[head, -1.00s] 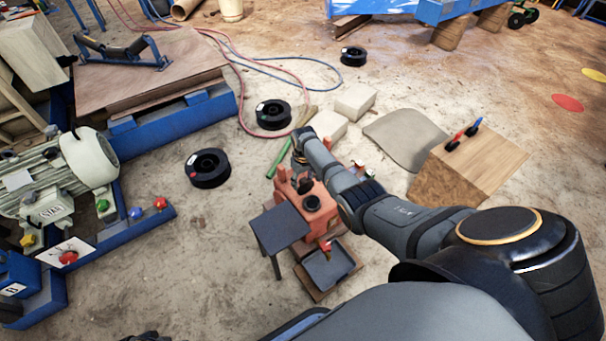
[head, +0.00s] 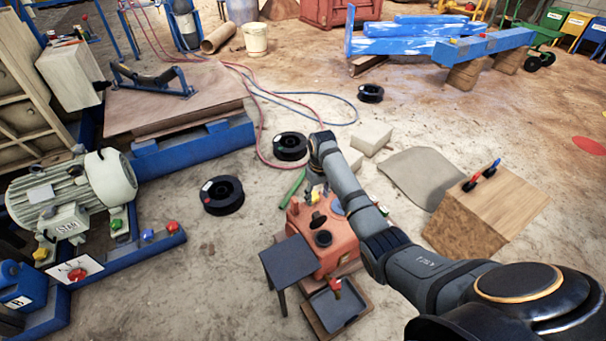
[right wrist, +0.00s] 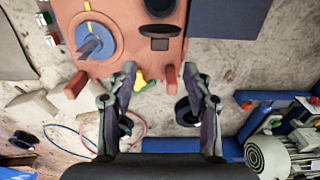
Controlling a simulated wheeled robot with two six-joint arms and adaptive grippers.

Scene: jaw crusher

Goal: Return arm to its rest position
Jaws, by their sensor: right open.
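My right arm reaches in from the lower right of the head view, its wrist end above the far side of the orange jaw crusher (head: 345,246). My right gripper (right wrist: 160,75) is open and empty in the right wrist view, its two fingers spread apart. In the head view the arm's end largely hides the fingers. The crusher (right wrist: 120,58) fills the upper left of the wrist view, with a blue disc and a dark round opening on it. A small yellow-green thing (right wrist: 142,83) shows between the fingers. My left gripper is not in view.
A small dark table (head: 287,260) and a dark tray (head: 338,308) stand at the crusher's near side. A wooden box (head: 480,215) is at its right. Black spools (head: 222,196), hoses and an electric motor (head: 75,192) lie left and behind.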

